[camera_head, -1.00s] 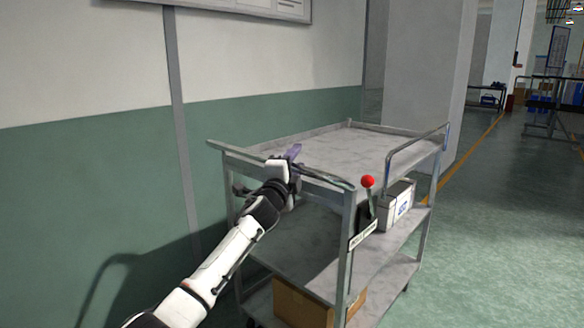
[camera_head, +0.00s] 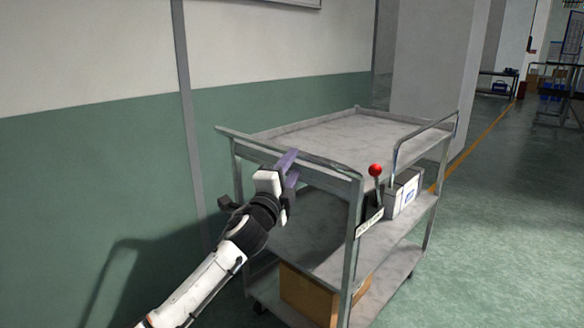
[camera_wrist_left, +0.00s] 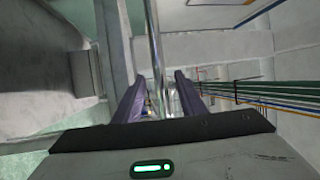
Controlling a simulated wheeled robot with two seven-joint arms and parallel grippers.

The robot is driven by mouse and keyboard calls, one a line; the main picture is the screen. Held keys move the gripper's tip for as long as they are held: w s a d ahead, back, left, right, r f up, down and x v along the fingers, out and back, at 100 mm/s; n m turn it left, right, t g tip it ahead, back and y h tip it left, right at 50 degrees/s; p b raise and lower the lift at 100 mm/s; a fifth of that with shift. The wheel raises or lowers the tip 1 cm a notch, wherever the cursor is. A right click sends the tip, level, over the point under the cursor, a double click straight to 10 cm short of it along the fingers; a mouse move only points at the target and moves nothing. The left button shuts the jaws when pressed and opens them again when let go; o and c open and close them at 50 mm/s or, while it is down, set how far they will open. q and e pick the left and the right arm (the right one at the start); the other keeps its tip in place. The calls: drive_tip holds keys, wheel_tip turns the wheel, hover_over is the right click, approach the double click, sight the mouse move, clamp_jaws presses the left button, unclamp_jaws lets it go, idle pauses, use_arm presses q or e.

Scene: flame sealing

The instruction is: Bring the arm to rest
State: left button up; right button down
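My left gripper (camera_head: 291,169) is by the near handle bar of a grey metal cart (camera_head: 330,140). Its two purple fingers stand apart in the head view. In the left wrist view the gripper (camera_wrist_left: 160,98) also shows its fingers spread, with a shiny metal bar (camera_wrist_left: 155,45) in the gap between them in the picture. I cannot tell whether the fingers touch the bar. Nothing is gripped. My right gripper is in neither view.
The cart's top shelf is empty. A red-knobbed lever (camera_head: 376,171) and a white box (camera_head: 403,194) are at its right side. A cardboard box (camera_head: 310,296) lies on the bottom shelf. A green and white wall (camera_head: 90,170) runs behind. The floor (camera_head: 500,230) at right is clear.

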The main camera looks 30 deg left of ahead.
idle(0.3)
use_arm(q)
drive_tip(key=s+d+f+n+g+h+p, duration=0.15)
drive_tip(key=s+d+f, duration=0.3)
drive_tip(key=f, duration=0.45)
drive_tip(key=s+d+f+n+g+h+p, duration=0.1)
drive_tip(key=s+d+f+n+g, duration=0.15)
drive_tip(key=s+f, duration=0.5)
drive_tip(key=s+d+f+n+g+h+p, duration=0.15)
drive_tip(key=s+d+f, duration=0.25)
drive_tip(key=f, duration=0.7)
drive_tip(key=s+d+f+n+g, duration=0.2)
drive_tip(key=s+d+f, duration=0.1)
drive_tip(key=s, duration=0.5)
drive_tip(key=s+d+f+n+g+h, duration=0.1)
drive_tip(key=s+d+f+n+g, duration=0.1)
drive_tip(key=s, duration=0.6)
drive_tip(key=s+d+f+n+g+p, duration=0.1)
drive_tip(key=s+d+f+n+g, duration=0.1)
drive_tip(key=s+f, duration=0.4)
drive_tip(key=s+d+n, duration=0.1)
drive_tip(key=s, duration=0.2)
drive_tip(key=shift+d+n, duration=0.35)
drive_tip(key=shift+d, duration=0.05)
